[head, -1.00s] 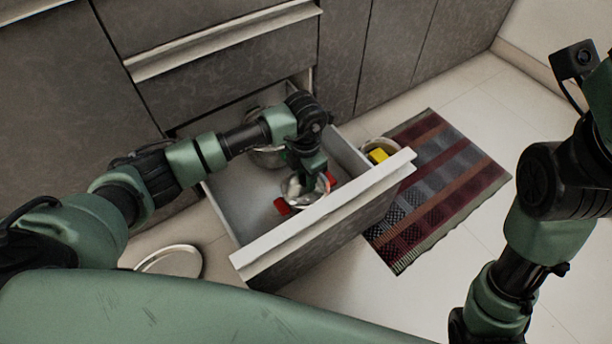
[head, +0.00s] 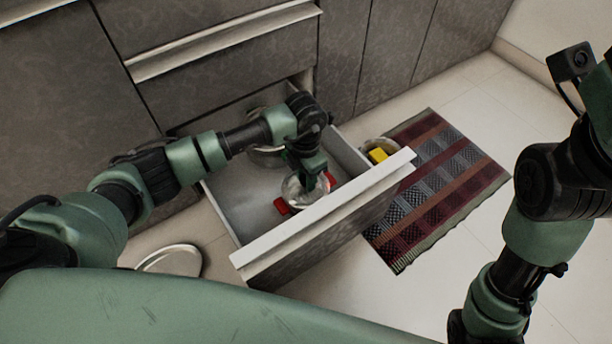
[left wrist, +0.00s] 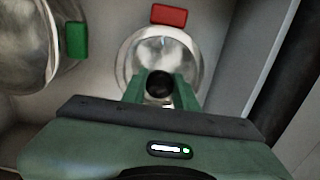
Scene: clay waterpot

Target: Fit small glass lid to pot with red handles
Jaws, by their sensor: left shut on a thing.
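The pot with red handles sits in the open drawer. One red handle shows at its left (head: 282,206) and one at its right; a red handle also shows in the left wrist view (left wrist: 169,15). The small glass lid (head: 297,190) lies over the pot's mouth, looking roughly level and centred. I cannot tell whether its rim is fully seated. My left gripper (left wrist: 160,92) is shut on the lid's dark knob (left wrist: 160,84) from above. The gripper and wrist hide part of the lid and pot. My right arm shows at the right, but its gripper is out of view.
A larger pot with a green handle (left wrist: 76,40) stands farther back in the drawer (head: 238,200). A pot with a yellow handle (head: 378,155) is outside the drawer by the striped rug (head: 440,185). A round lid (head: 172,261) lies on the floor at left.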

